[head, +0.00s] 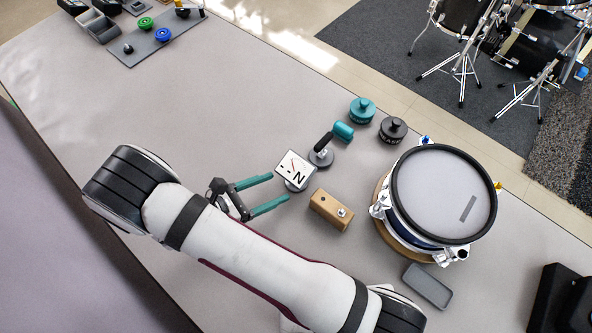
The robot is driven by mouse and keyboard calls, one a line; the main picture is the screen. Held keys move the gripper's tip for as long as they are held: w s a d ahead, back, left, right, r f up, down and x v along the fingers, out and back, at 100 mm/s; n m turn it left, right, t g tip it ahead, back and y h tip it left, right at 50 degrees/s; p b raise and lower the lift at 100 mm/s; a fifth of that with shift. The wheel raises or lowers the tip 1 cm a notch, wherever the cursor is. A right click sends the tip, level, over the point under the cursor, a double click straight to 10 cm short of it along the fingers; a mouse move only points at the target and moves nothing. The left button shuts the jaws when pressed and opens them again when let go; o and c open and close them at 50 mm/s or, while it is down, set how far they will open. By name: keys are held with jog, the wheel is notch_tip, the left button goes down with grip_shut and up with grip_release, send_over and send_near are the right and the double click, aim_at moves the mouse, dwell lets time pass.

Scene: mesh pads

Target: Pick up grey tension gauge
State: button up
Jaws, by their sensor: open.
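The grey tension gauge (290,167) appears to be the piece with a tilted white square face, marked with a red needle and a black N. It stands on a round grey base, partly hidden under the face. My gripper (280,187) is open, with two teal fingers pointing right towards the gauge. The fingertips are just left of and below its face, one near its left corner and one near its base. The fingers look empty; I cannot tell whether they touch the base.
A black-handled grey disc (321,157) stands close right of the gauge, with a wooden block (331,210) below right. A teal cylinder (343,131), teal pot (362,111), dark pot (393,129) and drum (445,194) stand farther right.

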aim_at(292, 180)
jog(key=x, duration=0.6)
jog(key=shift+w+d+f, duration=0.1)
jog(key=shift+w+d, duration=0.1)
grip_shut()
dwell(1.1)
